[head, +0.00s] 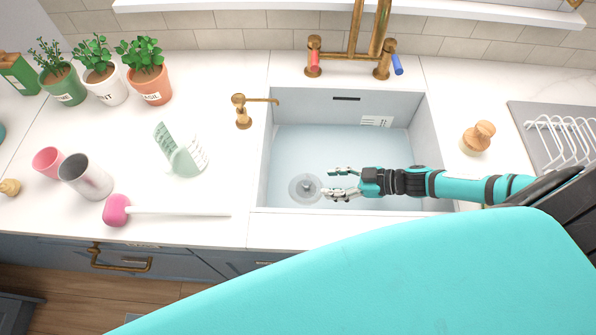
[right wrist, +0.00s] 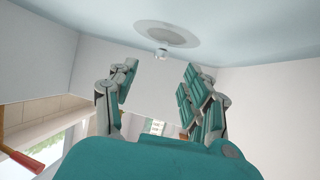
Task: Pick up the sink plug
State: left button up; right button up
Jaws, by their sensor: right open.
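The sink plug (head: 306,187) is a grey disc with a small knob, lying at the left end of the pale blue sink floor. It also shows in the right wrist view as a grey disc with a pale knob (right wrist: 161,52), at the top centre. My right gripper (head: 337,182) reaches into the sink from the right, close to the right side of the plug. In the right wrist view its fingers (right wrist: 155,85) are spread with nothing between them, and the plug lies beyond the fingertips. My left gripper is not in view.
The sink (head: 262,150) has upright walls on all sides. A brass tap (head: 355,40) stands behind it and a soap dispenser (head: 241,112) at its left. A pink-headed brush (head: 117,211) lies on the left counter. A wooden-handled brush (head: 478,137) stands at the right.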

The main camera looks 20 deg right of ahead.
aim_at(311, 190)
jog(key=shift+b+x, duration=0.4)
jog(key=shift+x, duration=0.5)
jog(key=b+x, duration=0.2)
jog(key=x, duration=0.3)
jog(key=shift+s+f, duration=0.1)
jog(key=shift+f, duration=0.05)
jog(key=shift+a, duration=0.2)
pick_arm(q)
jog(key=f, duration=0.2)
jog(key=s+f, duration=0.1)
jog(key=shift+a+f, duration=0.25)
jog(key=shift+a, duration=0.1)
pick_arm(e)
grip_shut()
